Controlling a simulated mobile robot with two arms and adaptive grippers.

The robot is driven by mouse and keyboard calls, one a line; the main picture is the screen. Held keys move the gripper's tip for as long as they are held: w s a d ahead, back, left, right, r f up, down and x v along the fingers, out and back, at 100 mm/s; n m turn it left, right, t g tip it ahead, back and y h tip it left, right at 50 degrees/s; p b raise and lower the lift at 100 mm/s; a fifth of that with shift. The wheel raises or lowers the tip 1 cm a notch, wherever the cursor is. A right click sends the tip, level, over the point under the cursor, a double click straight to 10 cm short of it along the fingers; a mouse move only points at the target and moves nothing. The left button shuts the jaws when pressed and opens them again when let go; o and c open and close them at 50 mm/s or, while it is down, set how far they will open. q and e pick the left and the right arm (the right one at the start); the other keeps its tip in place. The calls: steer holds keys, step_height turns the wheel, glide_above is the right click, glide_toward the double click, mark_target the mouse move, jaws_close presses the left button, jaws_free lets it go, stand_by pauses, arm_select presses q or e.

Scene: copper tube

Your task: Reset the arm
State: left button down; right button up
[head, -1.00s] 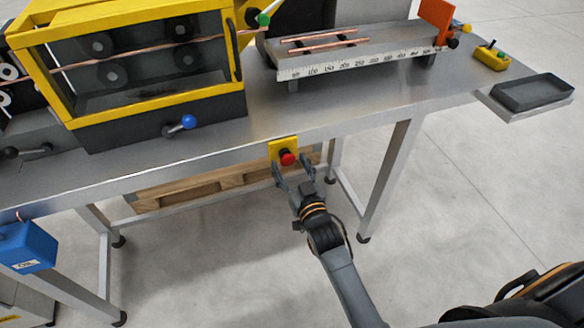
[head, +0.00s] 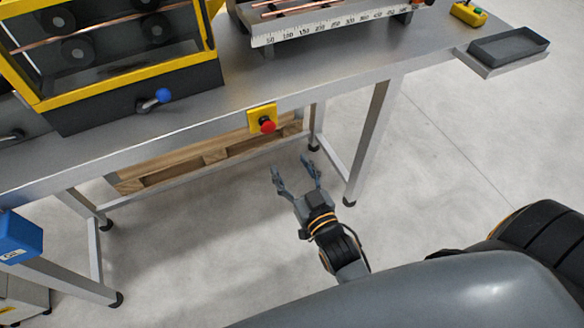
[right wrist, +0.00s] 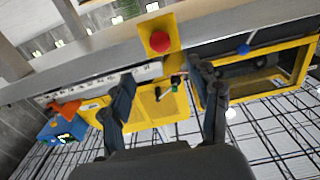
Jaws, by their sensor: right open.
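My right gripper (head: 297,178) is open and empty in the head view. It is in front of the workbench, below its front edge, apart from the red button (head: 267,125) on its yellow plate (head: 258,114). In the right wrist view my open fingers (right wrist: 167,100) show with nothing between them that they touch, and the red button (right wrist: 160,41) lies beyond them. My left gripper is not in view.
The metal workbench (head: 330,72) spans the top. It carries a yellow-framed roller machine (head: 128,83), a ruler bench (head: 330,28) with copper tubes and a dark tray (head: 508,46) at right. A blue box (head: 18,238) hangs at left. Open floor lies in front.

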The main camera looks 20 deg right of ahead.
stand_by(0.4)
steer(key=s+a+f+g, duration=0.1)
steer(key=s+f+g, duration=0.25)
steer(key=f, duration=0.75)
steer(key=s+f+n+g+y, duration=0.15)
steer(key=s+f, duration=0.25)
steer(key=f, duration=0.6)
steer(key=s+a+f+g+h, duration=0.1)
steer(key=s+f+g, duration=0.25)
steer(key=f, duration=0.75)
steer(key=s+d+f+g, duration=0.3)
steer(key=s+f+g, duration=0.1)
steer(key=s+f, duration=0.8)
steer(key=shift+s+d+g, duration=0.15)
steer(key=shift+s+g, duration=0.2)
steer(key=shift+s, duration=0.4)
steer(key=s+d+f+g, duration=0.1)
steer(key=s, duration=0.3)
steer(key=s+d+f+g, duration=0.1)
steer(key=s+d+f, duration=0.1)
steer(key=s, duration=0.2)
steer(key=s+d+f+g+h, duration=0.1)
steer(key=s+f, duration=0.1)
steer(key=s, duration=0.2)
steer(key=shift+s+d+n+g, duration=0.25)
steer(key=shift+s+d+g, duration=0.05)
steer(key=shift+d+g, duration=0.1)
steer(key=shift+c, duration=0.2)
